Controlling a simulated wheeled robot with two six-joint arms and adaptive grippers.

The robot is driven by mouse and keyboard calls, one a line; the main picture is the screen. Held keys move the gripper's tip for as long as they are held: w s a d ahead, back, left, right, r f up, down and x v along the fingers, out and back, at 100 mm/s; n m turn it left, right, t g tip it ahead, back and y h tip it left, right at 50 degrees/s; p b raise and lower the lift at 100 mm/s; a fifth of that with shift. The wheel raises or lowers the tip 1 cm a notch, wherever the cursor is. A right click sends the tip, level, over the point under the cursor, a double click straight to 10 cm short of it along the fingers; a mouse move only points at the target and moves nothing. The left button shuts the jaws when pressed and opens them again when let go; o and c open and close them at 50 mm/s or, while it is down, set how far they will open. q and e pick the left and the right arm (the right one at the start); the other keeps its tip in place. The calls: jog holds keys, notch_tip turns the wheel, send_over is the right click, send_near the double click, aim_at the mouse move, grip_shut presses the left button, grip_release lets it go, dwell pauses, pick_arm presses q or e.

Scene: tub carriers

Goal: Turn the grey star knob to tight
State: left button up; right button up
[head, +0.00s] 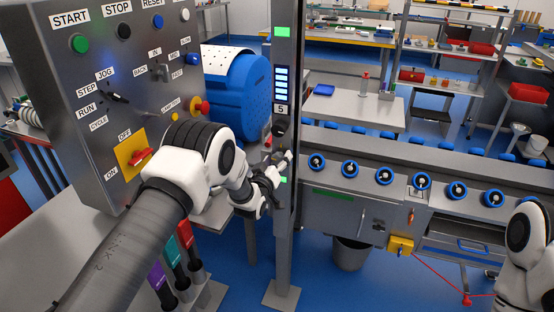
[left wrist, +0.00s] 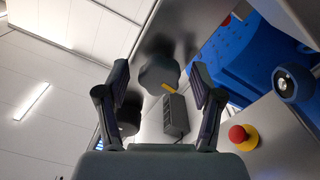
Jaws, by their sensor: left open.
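The grey star knob (left wrist: 158,72) is dark, with a lobed edge, and sits on the metal post's face in the left wrist view. My left gripper (left wrist: 159,82) is open, with one finger on each side of the knob. I cannot tell whether the fingers touch it. A small yellow mark (left wrist: 168,87) shows by the knob's edge. In the head view my left gripper (head: 276,164) is at the metal post (head: 287,230), below the display, and hides the knob there. My right arm shows at the right edge, but its gripper is out of view.
A black knob (head: 280,127) is on the post just above my left gripper. A ridged dark block (left wrist: 176,116) is close to the star knob. A control panel (head: 100,60) stands at left. A bench with several blue-ringed knobs (head: 350,168) runs to the right.

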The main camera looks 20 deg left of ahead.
pick_arm(q)
jog(key=shift+c, duration=0.4)
jog(key=c, duration=1.1)
jog(key=shift+f+m+b, duration=0.2)
jog(key=shift+m+b, duration=1.1)
jog(key=shift+m, duration=0.1)
jog(key=m+b, duration=0.4)
jog(key=m, duration=0.1)
jog(key=m+b, duration=0.2)
jog(key=m, duration=0.2)
jog(key=shift+m+b, duration=0.3)
jog(key=shift+m, duration=0.1)
jog(key=shift+d+r+m+b, duration=0.1)
jog(key=shift+m+b, duration=0.75)
jog(key=shift+m, duration=1.05)
